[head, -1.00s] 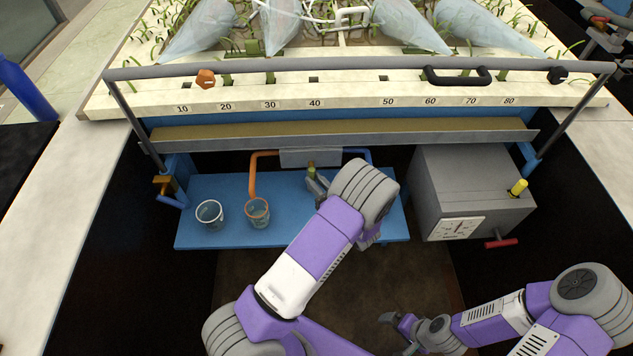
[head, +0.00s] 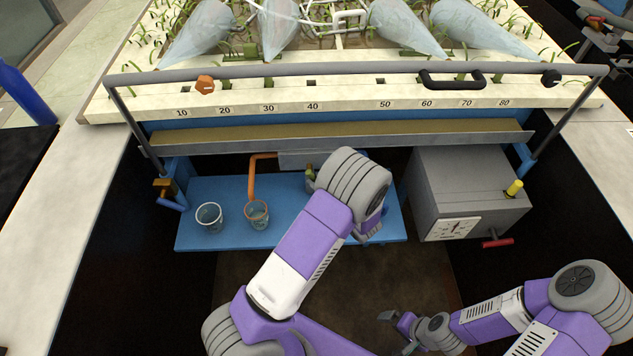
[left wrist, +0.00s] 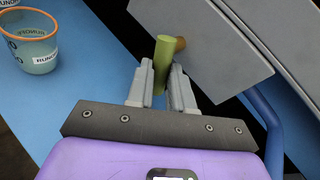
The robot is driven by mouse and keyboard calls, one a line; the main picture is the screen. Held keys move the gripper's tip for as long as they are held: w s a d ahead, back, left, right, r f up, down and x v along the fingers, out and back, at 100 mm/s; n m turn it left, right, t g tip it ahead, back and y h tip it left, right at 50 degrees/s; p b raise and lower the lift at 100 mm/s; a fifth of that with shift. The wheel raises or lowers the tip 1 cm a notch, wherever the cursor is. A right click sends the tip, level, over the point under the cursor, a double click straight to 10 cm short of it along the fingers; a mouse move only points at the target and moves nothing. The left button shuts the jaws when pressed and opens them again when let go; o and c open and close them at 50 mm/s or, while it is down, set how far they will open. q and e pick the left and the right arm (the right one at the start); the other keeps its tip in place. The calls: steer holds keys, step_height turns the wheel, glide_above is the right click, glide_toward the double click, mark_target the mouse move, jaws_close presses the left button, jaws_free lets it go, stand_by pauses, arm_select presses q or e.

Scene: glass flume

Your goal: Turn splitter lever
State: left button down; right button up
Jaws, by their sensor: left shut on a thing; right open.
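The splitter lever, a yellow-green rod (left wrist: 163,62), stands between the two fingers of my left gripper (left wrist: 161,78) in the left wrist view. The gripper is shut on it. An orange-brown round part (left wrist: 181,43) sits beside its top, in front of a grey plate (left wrist: 205,42). In the head view the lever (head: 309,172) shows only as a small bit, as my left wrist covers most of it. The grey splitter housing (head: 293,160) is beside it. My right gripper (head: 398,326) is open and empty, low and away from the shelf.
Two clear cups stand on the blue shelf (head: 228,190): a left one (head: 208,218) and a right one (head: 257,214) below an orange pipe (head: 251,180). A grey box (head: 470,190) with a dial, yellow knob and red handle is on the right. A rail (head: 350,68) crosses above.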

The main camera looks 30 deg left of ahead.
arm_select(q)
steer(key=shift+w+d+r+n+h, duration=0.1)
steer(key=shift+d+r+n+h, duration=0.1)
steer(key=shift+n+h, duration=0.5)
steer(key=c, duration=1)
jaws_free()
steer(key=p+v, duration=0.1)
steer(key=v, duration=0.6)
steer(key=shift+d+r, duration=0.1)
steer(key=shift+d, duration=0.1)
